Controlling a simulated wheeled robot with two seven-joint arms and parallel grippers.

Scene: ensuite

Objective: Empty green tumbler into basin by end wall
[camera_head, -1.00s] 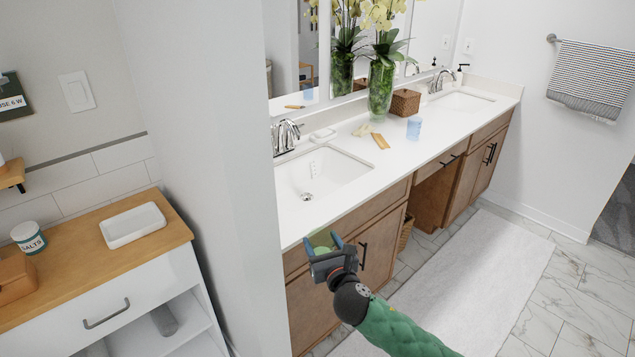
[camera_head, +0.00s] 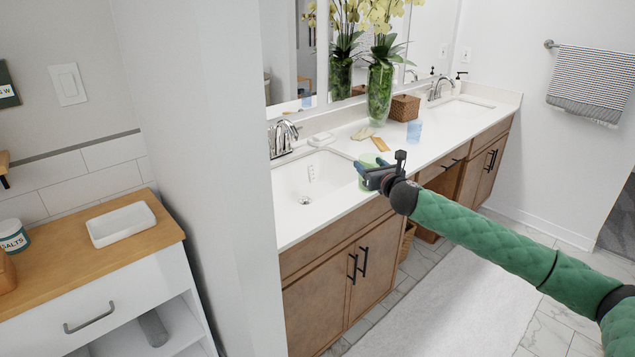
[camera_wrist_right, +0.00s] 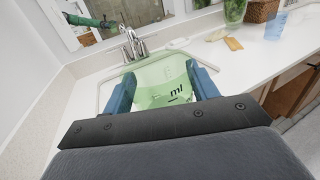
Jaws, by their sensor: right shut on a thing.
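The green tumbler (camera_head: 372,182) is translucent and sits between the blue fingers of my right gripper (camera_head: 370,169), which is shut on it. In the right wrist view the tumbler (camera_wrist_right: 163,78) shows dark "ml" markings between both fingers (camera_wrist_right: 160,88). I cannot tell what is inside it. In the head view it appears over the front right edge of the near white basin (camera_head: 304,178), close to the partition wall. The far white basin (camera_head: 464,108) lies at the counter's other end, by the wall with the towel. My left gripper is out of view.
Between the basins stand a blue tumbler (camera_head: 414,131), a glass vase with flowers (camera_head: 380,92) and a woven box (camera_head: 405,108). A chrome faucet (camera_head: 282,138) rises behind the near basin. A white soap dish (camera_head: 322,139) stands behind it too.

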